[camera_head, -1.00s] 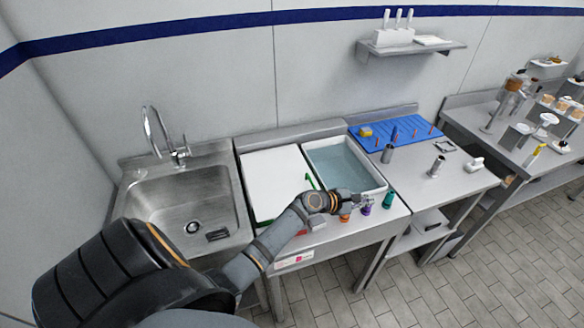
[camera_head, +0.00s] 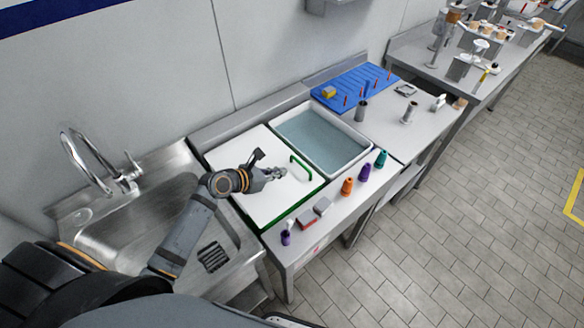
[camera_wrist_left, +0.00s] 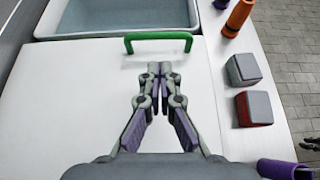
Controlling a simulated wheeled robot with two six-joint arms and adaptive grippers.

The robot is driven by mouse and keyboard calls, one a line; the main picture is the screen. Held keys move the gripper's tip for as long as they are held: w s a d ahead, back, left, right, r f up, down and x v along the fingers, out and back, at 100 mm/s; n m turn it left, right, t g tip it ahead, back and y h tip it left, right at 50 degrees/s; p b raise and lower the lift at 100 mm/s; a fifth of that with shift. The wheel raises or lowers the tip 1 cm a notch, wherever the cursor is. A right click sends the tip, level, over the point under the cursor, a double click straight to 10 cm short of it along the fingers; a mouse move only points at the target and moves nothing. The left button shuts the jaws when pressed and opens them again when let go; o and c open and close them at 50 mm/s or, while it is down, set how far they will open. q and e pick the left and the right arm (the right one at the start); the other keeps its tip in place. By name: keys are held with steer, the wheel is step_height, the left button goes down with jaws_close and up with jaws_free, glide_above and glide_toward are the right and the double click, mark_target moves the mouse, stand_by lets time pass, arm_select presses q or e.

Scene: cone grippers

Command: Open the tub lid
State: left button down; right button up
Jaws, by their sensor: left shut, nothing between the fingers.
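The tub lid (camera_head: 275,205) is a flat white panel with green along its front edge, lying closed left of the water-filled basin. Its green handle (camera_head: 300,167) is a raised bar near the lid's right edge. My left gripper (camera_head: 281,172) is over the lid, just left of the handle, shut and empty. In the left wrist view the fingertips (camera_wrist_left: 158,69) point at the green handle (camera_wrist_left: 158,37), with a short gap between them over the white lid (camera_wrist_left: 85,105). My right gripper is not in view.
The open white basin (camera_head: 350,162) holds water. Along the front edge stand an orange cone (camera_head: 347,187), a purple one (camera_head: 364,173), a teal one (camera_head: 381,159), and two small blocks (camera_head: 307,219). A sink (camera_head: 95,232) is at the left. A blue pegboard (camera_head: 350,86) lies at the back.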

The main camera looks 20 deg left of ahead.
mark_target(295, 174)
arm_select(q)
steer(key=x, duration=0.7)
steer(key=shift+w+a, duration=0.2)
steer(key=shift+w, duration=0.05)
steer(key=shift+w+d+f, duration=0.2)
steer(key=shift+d+f, duration=0.1)
steer(key=shift+d, duration=0.05)
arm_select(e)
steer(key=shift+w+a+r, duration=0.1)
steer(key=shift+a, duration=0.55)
arm_select(q)
steer(key=shift+a, duration=0.1)
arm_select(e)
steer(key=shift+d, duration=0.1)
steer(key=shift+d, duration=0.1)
